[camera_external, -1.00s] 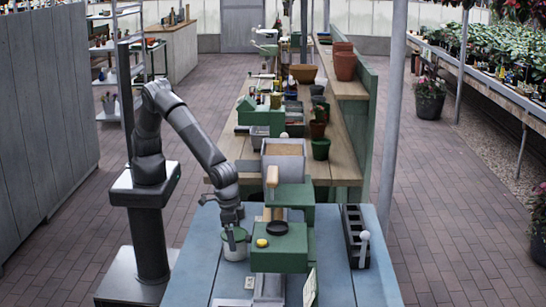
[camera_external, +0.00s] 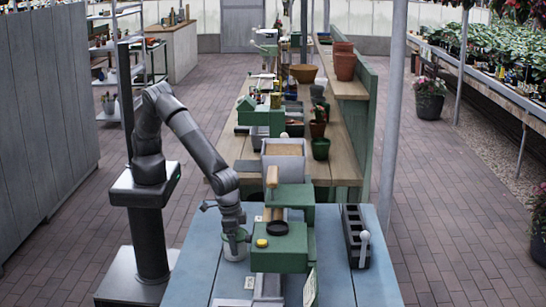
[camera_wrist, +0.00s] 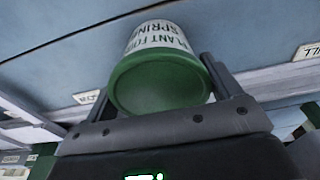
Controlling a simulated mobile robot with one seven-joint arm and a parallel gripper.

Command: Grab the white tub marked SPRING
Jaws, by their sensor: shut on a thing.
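The white tub (camera_wrist: 160,38) has a green lid (camera_wrist: 158,82) and printed text that includes SPRING. In the wrist view it sits between my two fingers, with the lid facing my gripper (camera_wrist: 157,80). My gripper is shut on it. In the external view the tub (camera_external: 235,251) is on the blue bench (camera_external: 196,270), left of the green machine. There my gripper (camera_external: 236,235) comes down from above and covers part of its top. I cannot tell whether the tub's base touches the bench.
The green machine (camera_external: 279,248) with a yellow knob stands close to the right of the tub. A dark slotted tray (camera_external: 353,238) lies farther right. A small white label (camera_external: 249,283) is in front of the tub. The bench's left front is clear.

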